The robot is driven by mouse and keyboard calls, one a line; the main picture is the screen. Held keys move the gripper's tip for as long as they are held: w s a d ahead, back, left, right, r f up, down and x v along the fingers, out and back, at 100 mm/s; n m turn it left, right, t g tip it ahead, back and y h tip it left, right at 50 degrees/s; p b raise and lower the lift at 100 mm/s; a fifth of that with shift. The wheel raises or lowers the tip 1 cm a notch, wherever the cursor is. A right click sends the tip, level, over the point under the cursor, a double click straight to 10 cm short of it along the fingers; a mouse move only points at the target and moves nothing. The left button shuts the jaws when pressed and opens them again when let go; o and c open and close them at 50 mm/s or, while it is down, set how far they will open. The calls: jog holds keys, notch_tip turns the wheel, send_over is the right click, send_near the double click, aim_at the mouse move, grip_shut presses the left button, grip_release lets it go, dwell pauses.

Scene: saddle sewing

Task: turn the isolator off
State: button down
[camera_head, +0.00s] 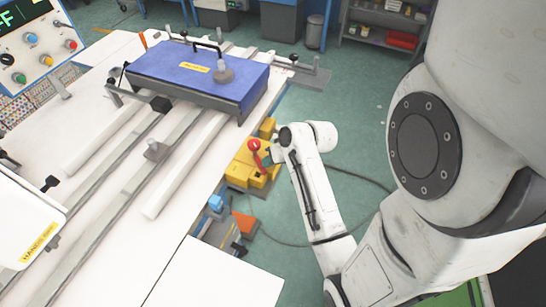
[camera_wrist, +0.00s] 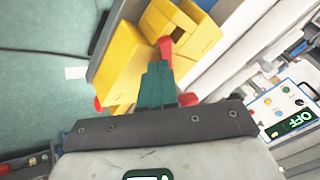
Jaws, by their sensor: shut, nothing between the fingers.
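The isolator is a yellow box (camera_head: 250,172) with a red lever (camera_head: 255,146), mounted at the right side of the white table. In the wrist view the yellow box (camera_wrist: 133,66) fills the upper middle, and the red lever (camera_wrist: 165,47) shows just beyond my fingertips. My gripper (camera_wrist: 157,70) has teal fingers, shut together with nothing between them. The fingertips overlap the lower end of the lever in the picture; I cannot tell whether they touch it. A red part (camera_wrist: 188,99) shows right beside the fingers. In the head view my wrist stands just right of the isolator, its fingertips hardly visible.
A control panel (camera_head: 39,42) with coloured buttons stands at the upper left; in the wrist view its display (camera_wrist: 299,120) reads OFF. A blue-topped block (camera_head: 195,75) sits on rails on the table. An orange and blue device (camera_head: 243,222) is below the isolator. Green floor lies right.

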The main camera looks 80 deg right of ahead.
jog(key=w+a+m+h, duration=0.1)
jog(key=a+m+h, duration=0.1)
jog(key=m, duration=0.1)
jog(key=shift+w+m+g, duration=0.3)
jog(key=shift+w+g, duration=0.05)
jog(key=shift+g, duration=0.05)
jog(key=shift+w+a, duration=0.2)
jog(key=shift+w, duration=0.3)
jog(key=shift+w+a, duration=0.15)
jog(key=shift+w, duration=0.5)
